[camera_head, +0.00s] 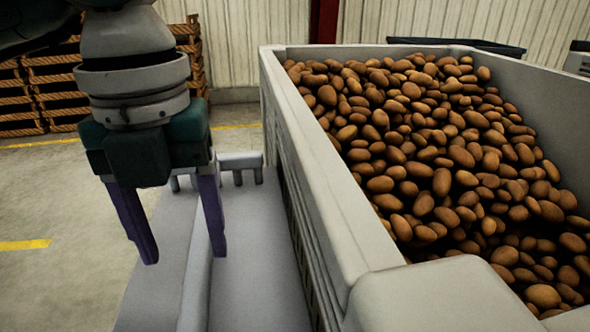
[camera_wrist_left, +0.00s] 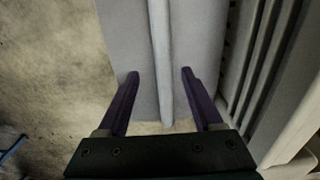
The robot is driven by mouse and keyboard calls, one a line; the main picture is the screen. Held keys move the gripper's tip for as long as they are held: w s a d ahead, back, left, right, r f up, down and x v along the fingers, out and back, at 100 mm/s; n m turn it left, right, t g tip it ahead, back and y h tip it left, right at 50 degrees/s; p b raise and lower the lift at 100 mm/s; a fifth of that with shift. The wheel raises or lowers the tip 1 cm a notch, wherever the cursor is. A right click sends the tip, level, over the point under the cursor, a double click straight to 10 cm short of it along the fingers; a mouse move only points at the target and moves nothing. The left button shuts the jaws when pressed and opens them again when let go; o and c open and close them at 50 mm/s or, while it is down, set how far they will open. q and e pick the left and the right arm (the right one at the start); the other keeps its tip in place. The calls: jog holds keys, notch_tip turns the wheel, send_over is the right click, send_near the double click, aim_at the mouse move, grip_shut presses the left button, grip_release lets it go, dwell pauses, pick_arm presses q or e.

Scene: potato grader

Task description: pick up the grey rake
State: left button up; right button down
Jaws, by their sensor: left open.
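The grey rake (camera_head: 197,300) lies on a flat light-grey surface beside the potato bin. Its toothed head (camera_head: 240,161) is at the far end, with several short tines, and its handle runs toward me. My left gripper (camera_head: 184,252) points down over the handle, open and empty, with dark purple fingers. In the left wrist view the handle (camera_wrist_left: 158,40) passes between the two fingertips (camera_wrist_left: 160,76), apart from both. My gripper hides part of the rake in the head view. My right gripper is not in view.
A large grey bin (camera_head: 315,190) full of potatoes (camera_head: 450,160) stands close on the right, its wall rising beside the grey surface (camera_head: 255,270). Stacked wooden crates (camera_head: 50,90) stand at the back left. The concrete floor (camera_head: 60,200) on the left is clear.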

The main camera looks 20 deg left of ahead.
aim_at(197, 264)
pick_arm(q)
jog(key=f, duration=0.3)
jog(key=f+b, duration=0.1)
jog(key=f, duration=0.1)
jog(key=shift+w+d, duration=0.1)
jog(key=shift+w, duration=0.2)
grip_shut()
dwell(0.4)
